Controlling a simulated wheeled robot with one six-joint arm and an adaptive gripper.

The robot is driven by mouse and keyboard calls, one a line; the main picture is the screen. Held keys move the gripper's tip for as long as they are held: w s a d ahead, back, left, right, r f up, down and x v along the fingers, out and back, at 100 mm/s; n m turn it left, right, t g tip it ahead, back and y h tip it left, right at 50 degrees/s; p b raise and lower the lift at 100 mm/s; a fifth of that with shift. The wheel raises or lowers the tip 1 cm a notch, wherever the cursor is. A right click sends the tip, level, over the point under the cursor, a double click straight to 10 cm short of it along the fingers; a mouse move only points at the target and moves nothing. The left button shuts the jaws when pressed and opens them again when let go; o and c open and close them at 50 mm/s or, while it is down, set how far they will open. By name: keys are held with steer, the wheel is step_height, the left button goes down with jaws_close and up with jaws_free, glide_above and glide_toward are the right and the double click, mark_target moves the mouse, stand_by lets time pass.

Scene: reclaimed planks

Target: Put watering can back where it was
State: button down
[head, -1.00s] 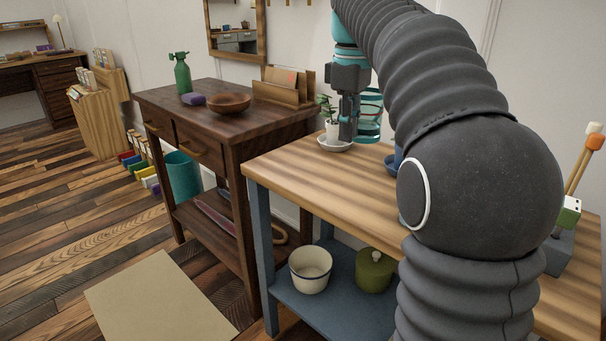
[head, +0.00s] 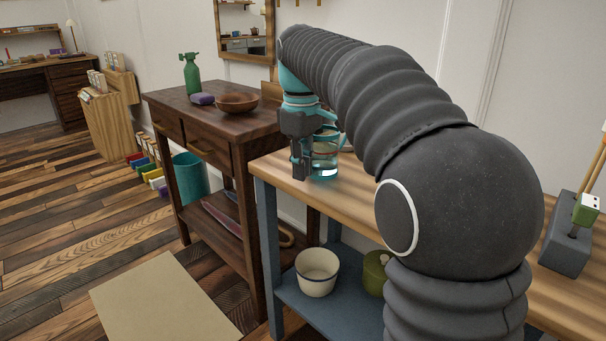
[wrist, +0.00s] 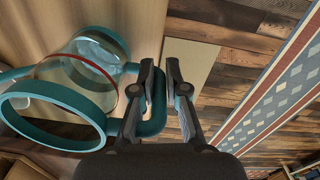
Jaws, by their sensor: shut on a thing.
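The watering can (head: 326,160) is clear with teal bands, and its teal rim (wrist: 62,100) faces the wrist camera. My gripper (head: 303,170) is shut on its teal handle (wrist: 158,112), which passes between the fingers in the wrist view (wrist: 162,78). The can is over the left part of the light wooden bench top (head: 350,205), near the front edge. Its base looks close to the wood, but I cannot tell whether it touches. My gripper hides part of the can in the head view.
A cream pot (head: 317,272) and a green pot (head: 375,273) stand on the bench's lower shelf. The bench's left front is bare.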

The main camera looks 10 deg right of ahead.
steer(key=shift+f, duration=0.55)
steer(key=shift+f, duration=0.1)
steer(key=c, duration=1.2)
jaws_free()
step_height(320, 180, up, 12)
steer(key=p, duration=0.3)
steer(key=shift+s, duration=0.15)
